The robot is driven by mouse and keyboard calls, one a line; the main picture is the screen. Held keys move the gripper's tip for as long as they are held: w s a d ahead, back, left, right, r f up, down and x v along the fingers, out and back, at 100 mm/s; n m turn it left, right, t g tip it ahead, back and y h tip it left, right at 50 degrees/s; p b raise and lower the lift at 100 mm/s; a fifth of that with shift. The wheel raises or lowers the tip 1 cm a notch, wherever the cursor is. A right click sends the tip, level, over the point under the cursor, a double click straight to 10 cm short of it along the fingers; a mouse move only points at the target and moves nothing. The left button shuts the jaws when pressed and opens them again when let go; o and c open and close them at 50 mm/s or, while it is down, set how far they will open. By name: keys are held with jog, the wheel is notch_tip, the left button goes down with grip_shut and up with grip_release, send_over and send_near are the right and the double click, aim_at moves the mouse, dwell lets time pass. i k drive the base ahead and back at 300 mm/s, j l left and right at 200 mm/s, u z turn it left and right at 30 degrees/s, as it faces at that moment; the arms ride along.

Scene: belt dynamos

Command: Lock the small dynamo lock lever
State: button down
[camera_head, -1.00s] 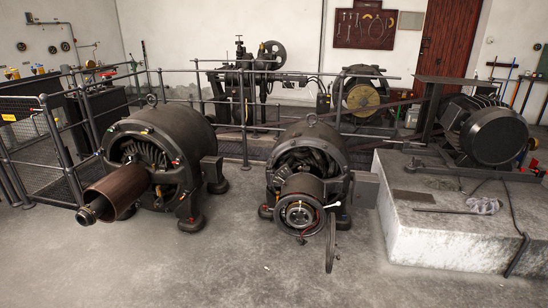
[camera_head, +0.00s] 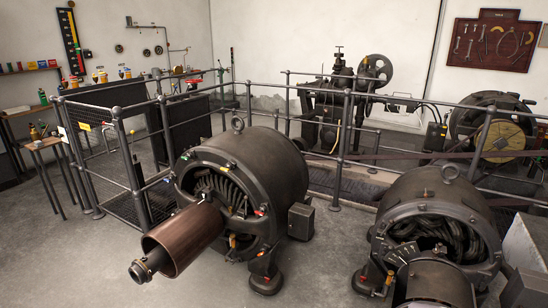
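Two dark dynamos stand on the floor. The left dynamo (camera_head: 268,170) has a large brown cylinder (camera_head: 183,238) on its shaft and small red, white and orange fittings around its open front. The right dynamo (camera_head: 440,205) is cut by the lower edge; its grey drum (camera_head: 434,285) shows only in part. A small yellow-orange fitting (camera_head: 389,278) sits at its lower left front. I cannot tell which fitting is the lock lever, or its position. My gripper is not in view.
Pipe railings (camera_head: 345,130) run behind the dynamos. A mesh fence (camera_head: 118,185) and a small wooden table (camera_head: 43,145) stand at the left. Bare floor (camera_head: 90,265) lies at the front left. A pale block (camera_head: 530,240) borders the right edge.

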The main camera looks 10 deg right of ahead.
aim_at(392, 221)
jog(key=i+l+z, duration=0.2)
jog(key=i, duration=0.3)
jog(key=i+z, duration=0.25)
jog(key=i, duration=0.25)
jog(key=i+j+z, duration=0.2)
jog(key=i, duration=0.3)
jog(key=i+j+z, duration=0.1)
jog(key=i+z, duration=0.15)
jog(key=i, duration=0.25)
jog(key=i+j+z, duration=0.2)
jog(key=i, duration=0.25)
jog(key=i+j+z, duration=0.25)
jog(key=i+j, duration=0.1)
jog(key=i, duration=0.1)
